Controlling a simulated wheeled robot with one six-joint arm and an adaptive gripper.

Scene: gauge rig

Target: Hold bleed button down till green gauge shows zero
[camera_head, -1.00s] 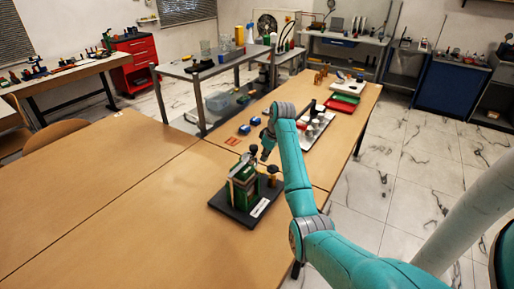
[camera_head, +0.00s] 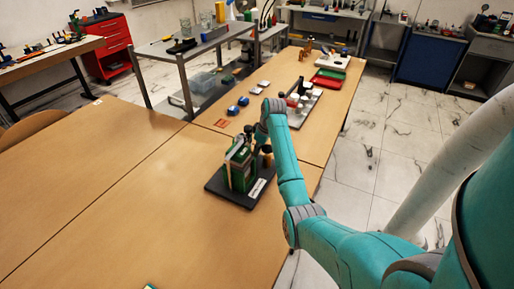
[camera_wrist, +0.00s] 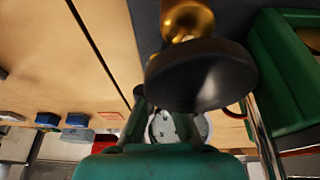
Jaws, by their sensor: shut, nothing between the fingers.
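The gauge rig is a green housing (camera_head: 240,168) on a black base plate (camera_head: 232,193) on the wooden table. In the wrist view the green housing (camera_wrist: 285,75) is at the right. A broad black round button (camera_wrist: 203,75) on a brass stem (camera_wrist: 187,18) fills the upper middle there. My gripper (camera_head: 254,143) is shut and empty, close to the housing. In the wrist view my gripper (camera_wrist: 165,112) shows partly behind the button's edge; I cannot tell whether it touches. The green gauge's face and reading cannot be made out.
Blue blocks (camera_head: 238,106) and a grey tray (camera_head: 298,112) with small items lie farther along the table. A red tray (camera_head: 328,78) is near its far end. The table left of the rig is clear.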

